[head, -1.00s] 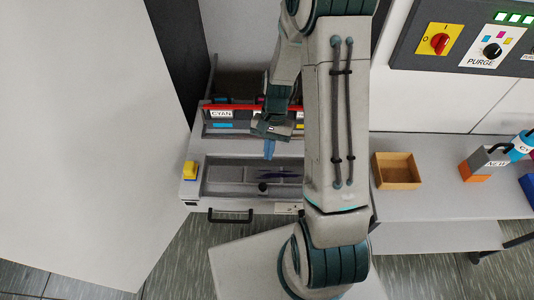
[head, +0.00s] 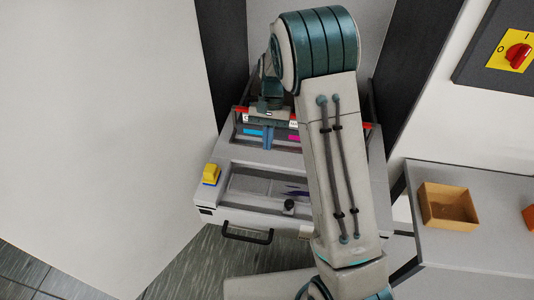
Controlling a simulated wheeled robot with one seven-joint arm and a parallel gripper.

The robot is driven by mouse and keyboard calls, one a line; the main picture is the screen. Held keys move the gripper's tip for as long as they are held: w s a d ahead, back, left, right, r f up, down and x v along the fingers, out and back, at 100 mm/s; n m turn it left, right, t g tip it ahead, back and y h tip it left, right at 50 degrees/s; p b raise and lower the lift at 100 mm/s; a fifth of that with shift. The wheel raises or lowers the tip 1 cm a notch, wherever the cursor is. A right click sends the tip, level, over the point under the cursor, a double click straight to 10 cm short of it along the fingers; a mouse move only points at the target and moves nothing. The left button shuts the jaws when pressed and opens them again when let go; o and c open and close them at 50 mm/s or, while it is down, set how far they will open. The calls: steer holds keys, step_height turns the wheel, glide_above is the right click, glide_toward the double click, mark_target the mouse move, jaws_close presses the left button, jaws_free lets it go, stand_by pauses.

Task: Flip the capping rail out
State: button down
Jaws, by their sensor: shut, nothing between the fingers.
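The drawer unit (head: 222,192) is pulled out of the machine, with a dark handle on its front. The red capping rail (head: 369,127) runs across the back of it, partly hidden behind my gripper and arm. Cyan and magenta labelled parts (head: 253,132) sit just below the rail. My gripper (head: 268,145) points down in front of the rail's left part, its blue fingers shut and empty. I cannot tell whether the fingers touch the rail.
A yellow block (head: 211,172) sits on the drawer's left edge. A dark knob (head: 289,205) is in the front recess. A large pale panel (head: 95,120) stands at left. An orange tray (head: 447,205) lies on the grey side table (head: 480,250). A red switch (head: 518,56) is at upper right.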

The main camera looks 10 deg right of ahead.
mark_target(265, 181)
steer(key=x, duration=0.8)
steer(key=shift+s+f, duration=0.1)
steer(key=shift+f, duration=0.2)
steer(key=shift+a, duration=0.1)
steer(key=s, duration=0.2)
steer(key=shift+s+a, duration=0.3)
steer(key=shift+s, duration=0.1)
steer(key=shift+d, duration=0.25)
steer(key=shift+w, duration=0.2)
steer(key=shift+a+r+p, duration=0.15)
steer(key=shift+p, duration=0.15)
steer(key=shift+w+r+p, duration=0.15)
steer(key=shift+r+p, duration=0.15)
steer(key=shift+r, duration=0.1)
steer(key=p+v, duration=0.5)
steer(key=v, duration=0.4)
steer(key=shift+p, duration=0.4)
